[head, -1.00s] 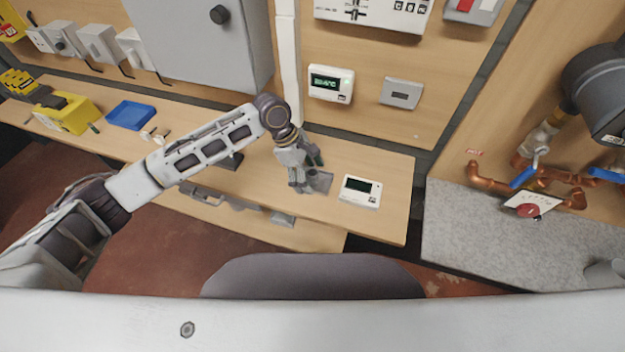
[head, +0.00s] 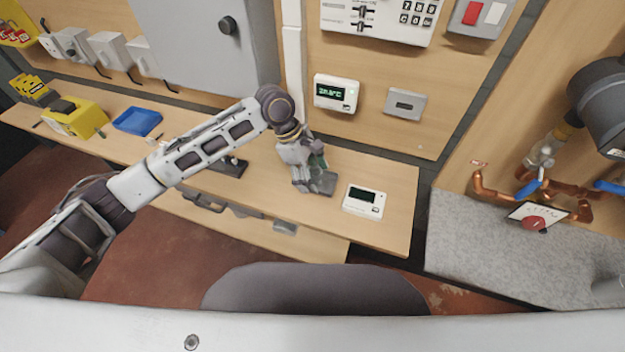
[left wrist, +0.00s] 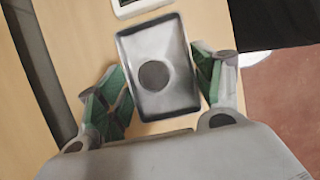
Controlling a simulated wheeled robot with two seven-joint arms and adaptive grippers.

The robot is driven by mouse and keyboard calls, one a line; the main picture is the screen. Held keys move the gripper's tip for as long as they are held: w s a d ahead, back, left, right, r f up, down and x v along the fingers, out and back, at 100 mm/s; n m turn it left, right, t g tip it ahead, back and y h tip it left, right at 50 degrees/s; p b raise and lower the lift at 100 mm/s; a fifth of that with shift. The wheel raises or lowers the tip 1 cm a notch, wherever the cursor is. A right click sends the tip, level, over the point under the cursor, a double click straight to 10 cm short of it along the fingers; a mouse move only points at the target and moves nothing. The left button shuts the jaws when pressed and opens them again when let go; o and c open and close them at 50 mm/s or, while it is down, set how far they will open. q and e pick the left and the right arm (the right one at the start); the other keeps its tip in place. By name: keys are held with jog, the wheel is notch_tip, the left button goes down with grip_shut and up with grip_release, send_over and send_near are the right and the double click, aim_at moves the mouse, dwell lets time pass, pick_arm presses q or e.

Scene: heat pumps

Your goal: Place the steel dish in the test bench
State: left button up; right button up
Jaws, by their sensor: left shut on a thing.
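The steel dish (left wrist: 178,50) is a shiny rectangular plate with a raised rim and a dark round spot in its middle. It lies between the green-padded fingers of my left gripper (left wrist: 160,78), which is shut on it. In the head view my left gripper (head: 312,172) points down over the wooden bench, and part of the dish (head: 325,183) shows beside the fingers. I cannot tell whether the dish touches the bench top. A grey-topped bench (head: 500,245) with copper pipes stands at the right. My right gripper is not in view.
A white display unit (head: 365,201) lies on the wooden bench (head: 398,225) just right of the dish. A blue tray (head: 137,121) and a yellow device (head: 76,119) stand at the left. Wall controllers and a grey cabinet (head: 195,50) are behind. A gap separates the two benches.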

pick_arm(q)
jog(key=shift+r, duration=2.95)
